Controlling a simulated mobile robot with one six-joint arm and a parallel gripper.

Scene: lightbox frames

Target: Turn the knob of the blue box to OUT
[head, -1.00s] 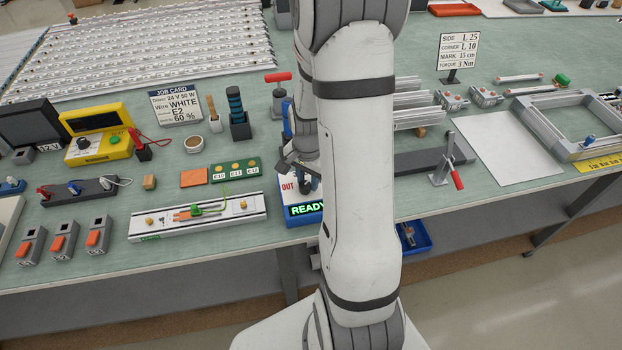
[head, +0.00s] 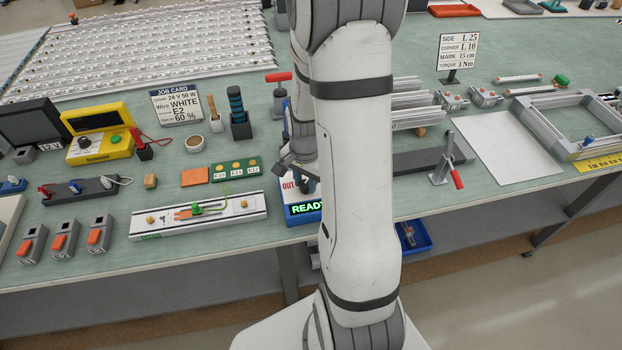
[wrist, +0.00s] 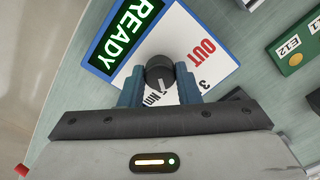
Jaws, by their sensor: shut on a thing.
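The blue box (head: 303,220) stands at the bench's front edge in the head view, partly hidden behind my arm. In the wrist view its white top face (wrist: 172,36) carries a green lit READY display, a red OUT label and a "3 Nm" marking. The round dark knob (wrist: 159,70) has a pale pointer line directed toward the bottom of the wrist picture, near "3 Nm" and away from OUT. My gripper (wrist: 159,84) is shut on the knob, with one blue finger on each side. In the head view my gripper (head: 302,172) is over the box, mostly hidden.
A green board (head: 235,168) with labelled round contacts lies left of the box, with a white rail fixture (head: 198,216) in front of it. A toggle clamp (head: 446,165) stands to the right.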

